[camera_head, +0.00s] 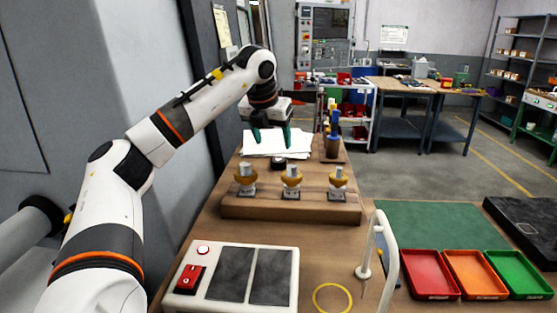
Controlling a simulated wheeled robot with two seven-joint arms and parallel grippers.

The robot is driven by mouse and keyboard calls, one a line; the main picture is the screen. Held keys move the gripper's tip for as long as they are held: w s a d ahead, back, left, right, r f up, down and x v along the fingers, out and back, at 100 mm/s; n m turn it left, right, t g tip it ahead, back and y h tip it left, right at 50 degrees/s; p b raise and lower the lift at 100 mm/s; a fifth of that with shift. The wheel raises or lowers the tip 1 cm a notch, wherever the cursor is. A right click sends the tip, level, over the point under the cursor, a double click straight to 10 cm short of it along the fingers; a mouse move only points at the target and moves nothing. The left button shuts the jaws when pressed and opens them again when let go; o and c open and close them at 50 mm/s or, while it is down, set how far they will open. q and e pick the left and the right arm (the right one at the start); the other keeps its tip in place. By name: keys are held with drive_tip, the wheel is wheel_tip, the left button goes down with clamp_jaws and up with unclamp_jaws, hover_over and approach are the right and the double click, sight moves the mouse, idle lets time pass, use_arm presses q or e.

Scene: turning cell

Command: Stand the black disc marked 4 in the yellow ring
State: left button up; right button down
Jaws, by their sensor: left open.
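The yellow ring (332,298) lies flat on the wooden bench near the front edge of the view, and its inside looks empty. A small black object (278,164) with a pale top sits at the front edge of the white papers; it may be the black disc, but no mark 4 is readable. My left gripper (271,138) is open and empty, its green fingers pointing down above the papers, a little above and behind the black object. My right gripper is not in view.
A wooden block (290,208) with several brass-collared pieces stands between the papers and the ring. A control box (232,275) is left of the ring; a white curved stand (386,255) is right. Red (430,274), orange (475,274) and green (519,272) trays lie farther right.

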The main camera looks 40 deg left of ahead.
sight(278, 159)
use_arm(q)
drive_tip(key=shift+x, duration=1.05)
drive_tip(key=shift+w+a+f+p, duration=0.2)
drive_tip(key=shift+w+f+p, duration=0.05)
drive_tip(key=shift+p, duration=0.05)
drive_tip(key=p+x, duration=0.1)
drive_tip(key=x, duration=0.3)
drive_tip(key=shift+w+p, duration=0.1)
drive_tip(key=shift+p, duration=0.3)
drive_tip(key=shift+w+f, duration=0.1)
drive_tip(key=shift+f, duration=0.15)
drive_tip(key=shift+a+f, duration=0.1)
drive_tip(key=c, duration=1.1)
drive_tip(key=shift+c, duration=1)
